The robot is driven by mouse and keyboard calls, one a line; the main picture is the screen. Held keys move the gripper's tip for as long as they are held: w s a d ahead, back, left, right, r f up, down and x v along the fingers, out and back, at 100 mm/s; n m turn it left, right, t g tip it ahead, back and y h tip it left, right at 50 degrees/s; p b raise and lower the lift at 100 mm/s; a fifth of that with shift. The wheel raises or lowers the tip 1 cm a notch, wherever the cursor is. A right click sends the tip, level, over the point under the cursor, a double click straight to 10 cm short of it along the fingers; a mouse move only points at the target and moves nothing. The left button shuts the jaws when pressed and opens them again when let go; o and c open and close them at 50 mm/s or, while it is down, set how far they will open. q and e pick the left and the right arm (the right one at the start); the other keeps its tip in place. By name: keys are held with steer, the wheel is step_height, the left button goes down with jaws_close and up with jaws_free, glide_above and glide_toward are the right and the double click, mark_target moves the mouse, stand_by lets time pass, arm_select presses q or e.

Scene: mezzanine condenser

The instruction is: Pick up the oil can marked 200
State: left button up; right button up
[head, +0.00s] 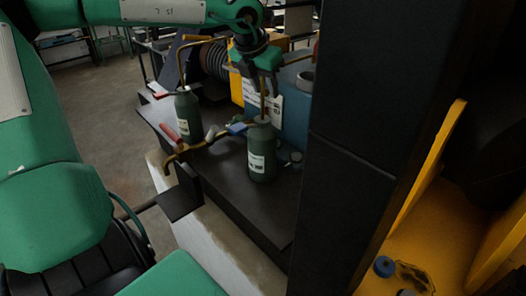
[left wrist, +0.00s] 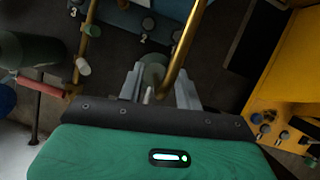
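Two dark green oil cans with brass spouts and pale labels stand upright on a dark bench. The nearer can (head: 262,170) is right of centre in the head view; the farther can (head: 186,128) is to its left. I cannot read 200 on either label. My left gripper (head: 262,78) is above the nearer can, at the upper part of its spout. In the left wrist view its fingers (left wrist: 158,78) are apart, with the can's top and brass spout (left wrist: 188,45) showing between and beyond them. I see no grip on it. My right gripper is not in view.
The dark bench top (head: 225,188) also holds a brass pipe (head: 190,148), a red-handled tool (head: 170,131) and small parts. A blue unit (head: 294,110) stands close behind the nearer can. A black column (head: 345,160) blocks the right side, beside yellow machinery (head: 430,240).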

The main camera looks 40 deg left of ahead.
arm_select(q)
jaws_close()
stand_by(1.2)
steer(key=shift+r, duration=0.1)
